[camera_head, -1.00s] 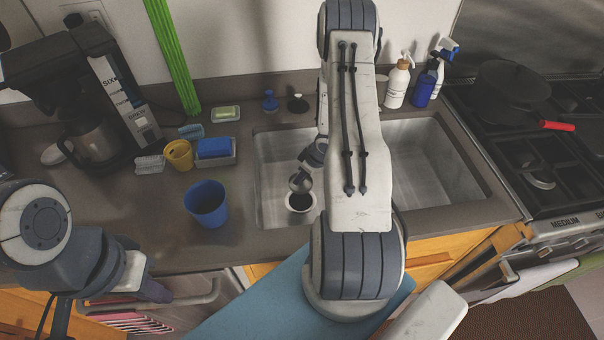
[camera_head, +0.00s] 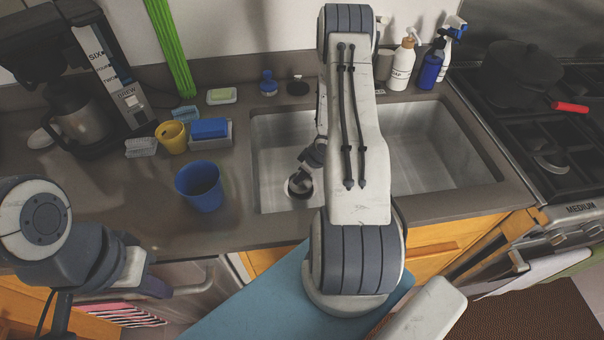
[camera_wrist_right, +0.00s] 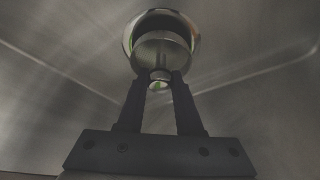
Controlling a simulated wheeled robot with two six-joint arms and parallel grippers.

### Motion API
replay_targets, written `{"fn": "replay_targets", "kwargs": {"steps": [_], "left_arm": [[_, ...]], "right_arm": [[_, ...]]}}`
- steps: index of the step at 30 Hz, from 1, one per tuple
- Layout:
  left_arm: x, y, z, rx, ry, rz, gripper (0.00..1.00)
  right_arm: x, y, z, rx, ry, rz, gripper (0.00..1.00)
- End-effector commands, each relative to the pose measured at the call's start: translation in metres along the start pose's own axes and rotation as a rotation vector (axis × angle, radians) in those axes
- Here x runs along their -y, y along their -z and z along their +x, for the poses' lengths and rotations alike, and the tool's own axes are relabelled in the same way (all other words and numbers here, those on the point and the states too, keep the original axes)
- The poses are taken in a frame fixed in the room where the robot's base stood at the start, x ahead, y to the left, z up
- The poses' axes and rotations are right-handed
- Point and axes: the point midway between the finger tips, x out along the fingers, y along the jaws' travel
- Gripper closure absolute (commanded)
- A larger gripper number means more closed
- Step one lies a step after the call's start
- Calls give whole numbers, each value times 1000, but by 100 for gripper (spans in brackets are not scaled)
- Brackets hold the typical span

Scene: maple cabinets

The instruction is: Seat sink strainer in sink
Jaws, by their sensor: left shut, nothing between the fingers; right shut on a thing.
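The metal sink strainer (camera_wrist_right: 160,52) is held by its knob between the fingertips of my right gripper (camera_wrist_right: 160,78). In the right wrist view it overlaps the round drain opening (camera_wrist_right: 131,35), whose rim shows around its upper side. In the head view the strainer (camera_head: 302,183) is over the drain (camera_head: 291,191) in the left part of the steel sink (camera_head: 275,150). I cannot tell whether it touches the drain. My left gripper (camera_head: 155,286) is shut and empty, in front of the counter at lower left. My right arm hides the middle of the sink.
A blue cup (camera_head: 200,187), yellow cup (camera_head: 172,137) and sponge holder (camera_head: 211,134) stand left of the sink. Spray bottles (camera_head: 432,63) and a soap bottle (camera_head: 402,62) stand behind it. The stove (camera_head: 535,145) is at right. The sink's right part looks clear.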

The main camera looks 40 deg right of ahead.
Motion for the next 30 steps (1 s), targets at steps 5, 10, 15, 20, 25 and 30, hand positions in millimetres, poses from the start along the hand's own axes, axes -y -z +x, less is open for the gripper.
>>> {"fn": "replay_targets", "kwargs": {"steps": [5,10,15,20,25,30], "left_arm": [[1,0,8,0,0,0,100],[1,0,10,0,0,0,100],[1,0,10,0,0,0,100],[1,0,10,0,0,0,100],[1,0,10,0,0,0,100],[1,0,10,0,0,0,100]], "right_arm": [[0,-4,10,-1,0,0,100],[0,-5,12,-1,-1,0,100],[0,-5,12,0,-1,0,100],[0,-5,12,0,0,0,43],[0,-5,12,0,0,0,31],[0,-5,11,0,0,0,31]]}}
